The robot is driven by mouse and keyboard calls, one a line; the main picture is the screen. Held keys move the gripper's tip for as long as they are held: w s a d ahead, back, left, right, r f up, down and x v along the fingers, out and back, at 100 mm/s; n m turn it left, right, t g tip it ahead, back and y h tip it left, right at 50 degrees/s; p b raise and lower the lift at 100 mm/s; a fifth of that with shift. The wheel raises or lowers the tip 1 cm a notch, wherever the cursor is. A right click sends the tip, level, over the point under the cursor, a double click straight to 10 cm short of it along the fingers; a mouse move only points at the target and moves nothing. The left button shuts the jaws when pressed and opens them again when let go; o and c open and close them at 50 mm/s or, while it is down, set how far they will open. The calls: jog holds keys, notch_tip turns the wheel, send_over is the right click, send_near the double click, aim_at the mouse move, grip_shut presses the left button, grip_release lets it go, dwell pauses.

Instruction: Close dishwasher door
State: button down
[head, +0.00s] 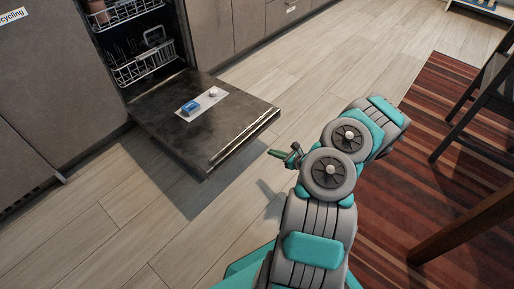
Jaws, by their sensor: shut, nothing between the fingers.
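The dishwasher door (160,121) is a dark panel, folded down and roughly level above the floor in the head view. Its hinge side is at the dishwasher (150,48) at the upper left, and its free edge (245,138) faces my arm. A blue item (191,107) and a small round light item (213,92) are on a pale plate on the door's inner face. My gripper (277,153) is shut and empty, just right of the door's free edge and apart from it in the picture. My arm reaches in from the bottom right.
Dish racks (140,65) sit inside the dishwasher. Grey cabinets (45,85) flank it on both sides. A striped rug (400,215) and dark wooden furniture (485,95) are at the right. The plank floor (325,65) is clear beyond the door.

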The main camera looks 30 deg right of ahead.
jog(key=x, duration=0.5)
jog(key=b+x, duration=0.1)
jog(key=x, duration=0.4)
jog(key=shift+s+f, duration=0.1)
jog(key=shift+f, duration=0.15)
jog(key=shift+r, duration=2.15)
